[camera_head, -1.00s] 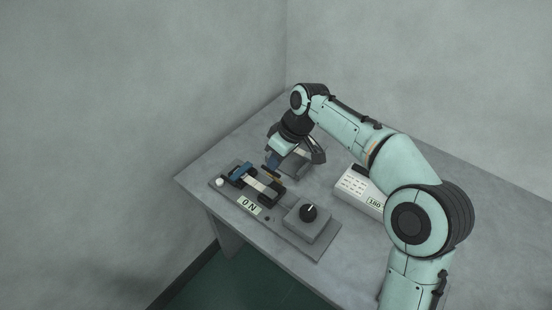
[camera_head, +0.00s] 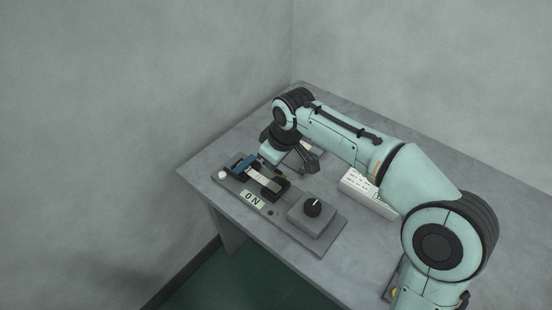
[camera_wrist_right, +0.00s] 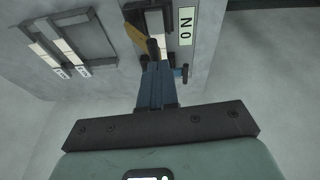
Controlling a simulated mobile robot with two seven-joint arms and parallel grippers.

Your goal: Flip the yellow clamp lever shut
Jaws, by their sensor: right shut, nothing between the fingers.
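The yellow clamp lever (camera_wrist_right: 136,36) shows in the right wrist view, beside the tip of my right gripper (camera_wrist_right: 153,52). I cannot tell whether they touch. In the head view only a little yellow shows at the clamp (camera_head: 270,186), which sits on a long grey base plate (camera_head: 322,246) with a pale strip (camera_head: 262,180) across it. My right gripper (camera_head: 264,163) is low at the clamp's far side, near its blue part (camera_head: 243,164). Its blue fingers are together and empty. The wrist hides part of the clamp. My left gripper is not in view.
A grey box with a black dial (camera_head: 313,207) stands on the plate's near right end. An ON label (camera_head: 253,199) is beside the clamp. A white lettered box (camera_head: 366,194) lies to the right, by my arm. A grey frame (camera_wrist_right: 84,40) with pale strips lies behind the plate.

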